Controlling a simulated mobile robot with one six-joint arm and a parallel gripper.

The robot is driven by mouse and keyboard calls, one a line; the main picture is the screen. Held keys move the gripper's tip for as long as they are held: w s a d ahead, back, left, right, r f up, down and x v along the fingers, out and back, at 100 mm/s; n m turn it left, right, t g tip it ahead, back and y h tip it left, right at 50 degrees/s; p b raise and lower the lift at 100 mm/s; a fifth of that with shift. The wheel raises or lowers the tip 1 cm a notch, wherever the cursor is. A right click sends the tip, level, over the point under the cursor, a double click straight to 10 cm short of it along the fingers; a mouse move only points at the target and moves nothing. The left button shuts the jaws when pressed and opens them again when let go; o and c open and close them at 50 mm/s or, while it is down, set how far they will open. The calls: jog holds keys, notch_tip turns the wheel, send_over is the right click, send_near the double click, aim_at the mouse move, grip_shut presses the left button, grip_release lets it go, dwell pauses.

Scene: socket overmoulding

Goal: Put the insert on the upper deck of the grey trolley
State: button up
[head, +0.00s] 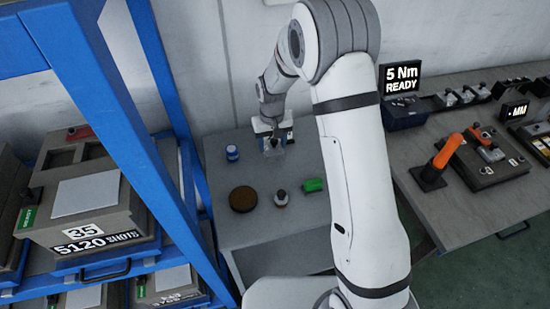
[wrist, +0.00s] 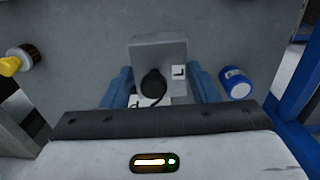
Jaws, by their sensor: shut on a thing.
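My gripper (head: 271,143) is low over the far part of the grey trolley's upper deck (head: 225,165). In the wrist view its two blue fingers (wrist: 160,88) are on either side of the insert, a grey block (wrist: 158,50) with a round black knob and white tags marked "L". The gripper is shut on this block. In the head view the insert shows only as a small grey shape under the fingers, mostly hidden. I cannot tell whether its underside touches the deck.
A blue can (head: 232,153) stands left of my gripper. A brown round piece (head: 243,199), a small bottle (head: 281,198) and a green block (head: 314,185) are nearer on the deck. A blue rack (head: 110,110) stands left, a workbench (head: 455,205) right.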

aim_at(273, 155)
jog(key=shift+f+p, duration=0.35)
jog(key=shift+f, duration=2.5)
jog(key=shift+f, duration=0.1)
jog(key=o, duration=1)
jog(key=shift+f, duration=0.15)
jog(key=shift+c, duration=0.2)
jog(key=o, duration=0.5)
jog(key=shift+s, duration=0.1)
